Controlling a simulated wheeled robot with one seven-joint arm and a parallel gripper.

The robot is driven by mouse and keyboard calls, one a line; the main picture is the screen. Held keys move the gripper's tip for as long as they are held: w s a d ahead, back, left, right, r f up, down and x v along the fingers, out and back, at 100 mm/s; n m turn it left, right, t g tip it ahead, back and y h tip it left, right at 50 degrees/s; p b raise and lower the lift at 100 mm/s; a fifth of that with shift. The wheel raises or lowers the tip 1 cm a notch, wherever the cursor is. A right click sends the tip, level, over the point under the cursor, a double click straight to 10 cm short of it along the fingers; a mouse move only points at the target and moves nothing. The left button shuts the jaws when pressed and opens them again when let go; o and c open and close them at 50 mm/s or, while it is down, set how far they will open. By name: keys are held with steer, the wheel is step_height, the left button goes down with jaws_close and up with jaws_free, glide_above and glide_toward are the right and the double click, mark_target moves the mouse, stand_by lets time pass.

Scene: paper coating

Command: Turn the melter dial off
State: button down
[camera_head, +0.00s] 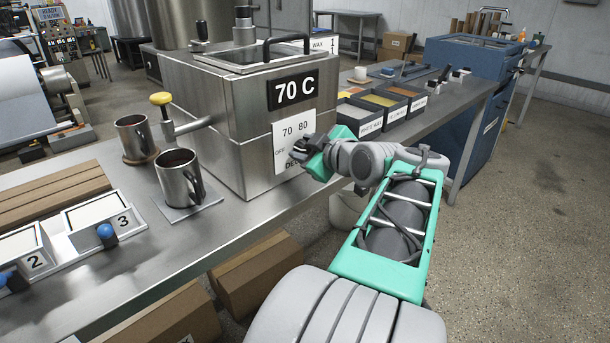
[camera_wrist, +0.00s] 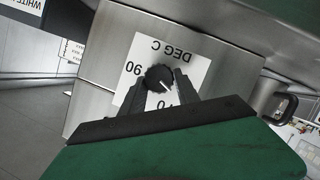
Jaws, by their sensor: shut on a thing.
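The melter (camera_head: 205,98) is a steel box on the bench with a black "70 C" display (camera_head: 293,90). In the wrist view, the round black dial (camera_wrist: 158,77) sits on the label (camera_wrist: 183,66), which appears nearly upside down. The dial's white pointer mark points to the lower right of the picture. My gripper (camera_wrist: 160,80) has one finger on each side of the dial and is shut on it. In the head view, my gripper (camera_head: 302,151) is against the melter's front and hides the dial.
A yellow-knobbed valve (camera_head: 160,99) sticks out at the melter's left, near two metal mugs (camera_head: 134,137) (camera_head: 178,178). Black bins of coloured material (camera_head: 380,100) stand right of the melter. Boxes (camera_head: 255,272) lie under the bench. The floor at right is clear.

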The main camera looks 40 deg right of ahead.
steer(key=n+b, duration=0.1)
steer(key=b, duration=0.3)
steer(key=f+n+h+b, duration=0.1)
steer(key=b, duration=0.3)
steer(key=shift+a+n+t, duration=0.15)
steer(key=shift+n+t, duration=0.15)
steer(key=shift+r+n+h+b, duration=0.15)
steer(key=shift+n+h+b, duration=0.25)
steer(key=shift+b, duration=0.6)
steer(key=shift+r, duration=0.2)
steer(key=c, duration=0.9)
jaws_free()
steer(key=p+v, duration=0.1)
steer(key=v, duration=0.7)
